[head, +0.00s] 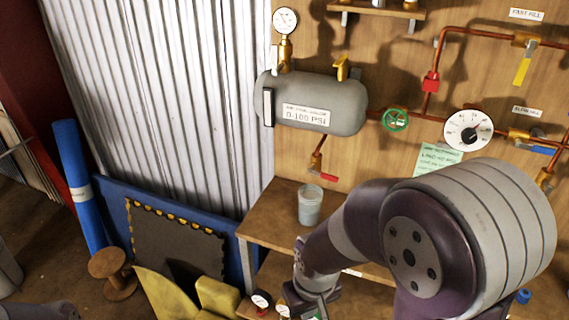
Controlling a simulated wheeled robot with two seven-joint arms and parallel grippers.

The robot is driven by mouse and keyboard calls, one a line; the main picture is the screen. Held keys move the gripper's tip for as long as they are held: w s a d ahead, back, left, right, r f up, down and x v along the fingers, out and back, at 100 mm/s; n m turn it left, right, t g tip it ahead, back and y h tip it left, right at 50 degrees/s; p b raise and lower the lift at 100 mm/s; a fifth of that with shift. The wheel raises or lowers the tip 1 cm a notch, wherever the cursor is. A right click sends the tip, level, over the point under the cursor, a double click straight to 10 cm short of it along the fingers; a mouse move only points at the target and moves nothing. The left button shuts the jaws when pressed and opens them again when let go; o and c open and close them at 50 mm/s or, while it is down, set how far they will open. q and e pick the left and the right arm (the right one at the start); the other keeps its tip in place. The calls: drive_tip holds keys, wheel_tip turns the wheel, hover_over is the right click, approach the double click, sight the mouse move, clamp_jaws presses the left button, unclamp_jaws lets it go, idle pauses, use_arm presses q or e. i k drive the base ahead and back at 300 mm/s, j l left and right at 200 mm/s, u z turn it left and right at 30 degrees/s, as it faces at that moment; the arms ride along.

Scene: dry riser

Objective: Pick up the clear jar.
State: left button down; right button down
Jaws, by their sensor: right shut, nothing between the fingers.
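The clear jar (309,206) stands upright on the wooden bench top below the grey tank, and its contents look greyish. My right arm comes in from the right, and its gripper (316,303) is low at the bottom edge of the picture, below the jar and apart from it. The right gripper is shut and empty, with its fingertips partly cut off by the frame. My left gripper is not in view.
The bench top (265,221) is clear left of the jar. The grey tank (318,102) and a red-handled valve (322,171) hang above the jar. Small gauges (262,300) sit on a lower shelf. A green wheel valve (395,119) is at right.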

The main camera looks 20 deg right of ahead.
sight(311, 196)
drive_tip(key=z, duration=0.95)
